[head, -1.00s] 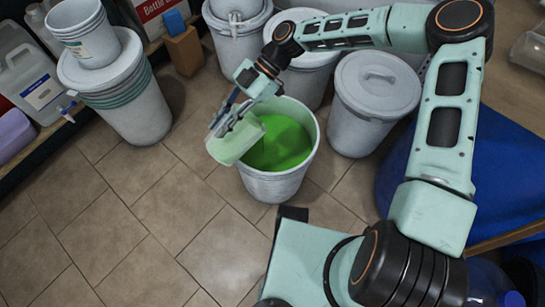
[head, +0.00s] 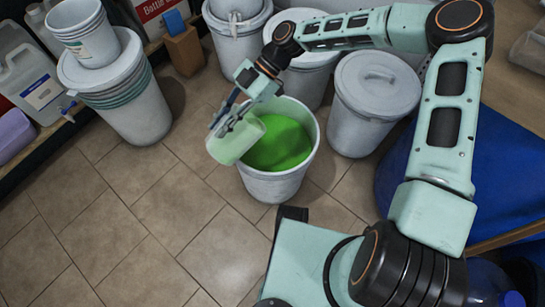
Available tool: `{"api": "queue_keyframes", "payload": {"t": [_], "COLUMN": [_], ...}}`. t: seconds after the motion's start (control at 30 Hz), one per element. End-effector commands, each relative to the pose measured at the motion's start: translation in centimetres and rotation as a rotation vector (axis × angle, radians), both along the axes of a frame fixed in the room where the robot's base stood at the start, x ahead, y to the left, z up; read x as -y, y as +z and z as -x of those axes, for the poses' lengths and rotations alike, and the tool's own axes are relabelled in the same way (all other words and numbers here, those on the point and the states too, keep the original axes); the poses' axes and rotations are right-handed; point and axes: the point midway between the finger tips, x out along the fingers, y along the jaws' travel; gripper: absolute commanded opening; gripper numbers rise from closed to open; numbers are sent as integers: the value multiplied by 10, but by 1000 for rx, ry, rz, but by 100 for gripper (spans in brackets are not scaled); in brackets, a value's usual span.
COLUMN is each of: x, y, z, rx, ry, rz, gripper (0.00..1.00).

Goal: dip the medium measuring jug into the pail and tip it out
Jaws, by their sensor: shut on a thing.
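The pail (head: 272,186) is a grey-white open bucket on the tiled floor, with bright green liquid (head: 282,148) inside. My gripper (head: 226,122) is over the pail's left rim and is shut on the measuring jug (head: 236,144). The jug is translucent, looks pale green and is tilted. It overlaps the pail's left rim in the picture; whether it touches the rim I cannot tell. How much liquid is in the jug is unclear. The jug's handle is mostly hidden by my gripper.
A lidded grey drum (head: 370,105) stands right of the pail, and another drum (head: 308,80) is behind it. Stacked buckets (head: 128,108) stand at the upper left, near a shelf with a jerrycan (head: 35,78). A blue drum (head: 490,170) is at the right. The floor (head: 150,215) at lower left is clear.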

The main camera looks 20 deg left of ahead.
Motion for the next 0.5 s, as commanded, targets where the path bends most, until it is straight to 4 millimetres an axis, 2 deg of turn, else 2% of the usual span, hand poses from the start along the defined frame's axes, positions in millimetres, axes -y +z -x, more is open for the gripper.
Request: {"api": "queue_keyframes", "payload": {"t": [0.1,0.27,0.5], "x": [-5,-11,-12], "y": [10,0,-3], "z": [8,15,16], "rx": [62,177,177], "ry": [10,6,2], "rz": [43,129,136], "gripper": [0,0,0]}}
